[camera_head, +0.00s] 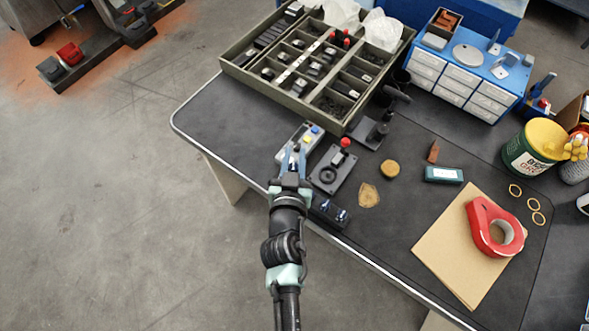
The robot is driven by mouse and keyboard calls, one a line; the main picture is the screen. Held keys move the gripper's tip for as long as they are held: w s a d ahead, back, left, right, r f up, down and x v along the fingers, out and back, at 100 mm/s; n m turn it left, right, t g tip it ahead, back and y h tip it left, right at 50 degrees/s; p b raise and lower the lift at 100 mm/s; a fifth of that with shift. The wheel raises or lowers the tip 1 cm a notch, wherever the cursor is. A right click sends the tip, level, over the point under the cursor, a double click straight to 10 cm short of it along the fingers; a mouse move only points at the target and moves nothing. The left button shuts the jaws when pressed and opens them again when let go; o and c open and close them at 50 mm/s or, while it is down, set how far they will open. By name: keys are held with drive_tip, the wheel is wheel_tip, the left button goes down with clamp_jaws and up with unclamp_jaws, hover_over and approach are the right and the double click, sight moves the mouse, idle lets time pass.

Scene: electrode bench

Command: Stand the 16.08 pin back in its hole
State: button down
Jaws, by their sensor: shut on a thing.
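My gripper (293,161) is above the near left edge of the dark bench, with its fingers pointing away from me. It is shut on a small, thin thing, which I take for the 16.08 pin; the fingers hide most of it, and no marking can be read. Right of my wrist, a small dark block (322,213) carries shiny bluish pieces. I cannot tell which block has the pin's hole.
A dark device with a red knob (345,143) stands close right of the gripper. A compartment tray (237,72) lies behind. A black stand (371,134), a round tan piece (390,168) and a red tape dispenser (483,228) are further right. The bench's left corner is clear.

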drive_tip(key=shift+w+d+f+b, duration=0.15)
drive_tip(key=shift+f+b, duration=1.95)
drive_tip(key=shift+f, duration=0.4)
drive_tip(key=shift+f+b, duration=1.85)
drive_tip(key=shift+b, duration=0.15)
drive_tip(key=c, duration=0.6)
unclamp_jaws()
drive_tip(key=shift+s+d+f, duration=0.1)
drive_tip(key=shift+s+f, duration=0.05)
drive_tip(key=shift+s, duration=0.1)
